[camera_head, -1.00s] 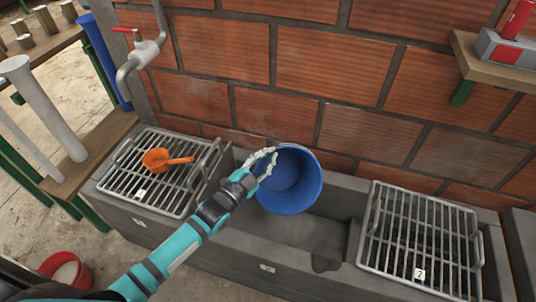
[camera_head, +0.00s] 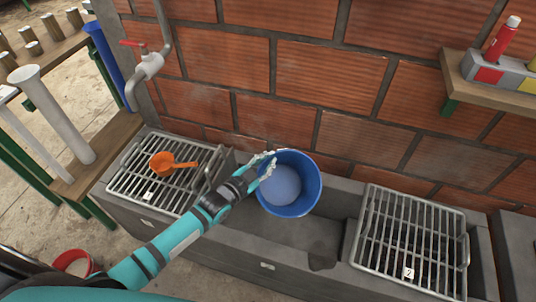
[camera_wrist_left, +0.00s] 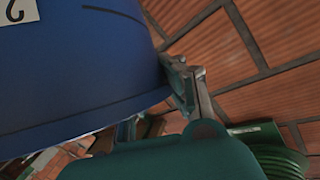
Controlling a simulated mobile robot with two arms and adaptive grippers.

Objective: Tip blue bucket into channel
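The blue bucket (camera_head: 304,203) is over the grey channel (camera_head: 285,238) between two metal grates, near the brick wall. Its open mouth faces up toward the head camera, and a paler round area shows inside; I cannot tell if it is liquid or the bottom. My left gripper (camera_head: 266,167) is at the bucket's left rim, with its fingers around the wall there. In the left wrist view the bucket's side (camera_wrist_left: 75,70) fills the upper left, against the gripper fingers (camera_wrist_left: 158,108). My right gripper is not in view.
The left grate (camera_head: 130,178) carries an orange scoop (camera_head: 168,164). The right grate (camera_head: 410,235) is bare and labelled 2. A tap (camera_head: 148,65) is on the wall at left. A shelf (camera_head: 490,92) juts out at upper right. A red bucket (camera_head: 72,263) stands on the floor.

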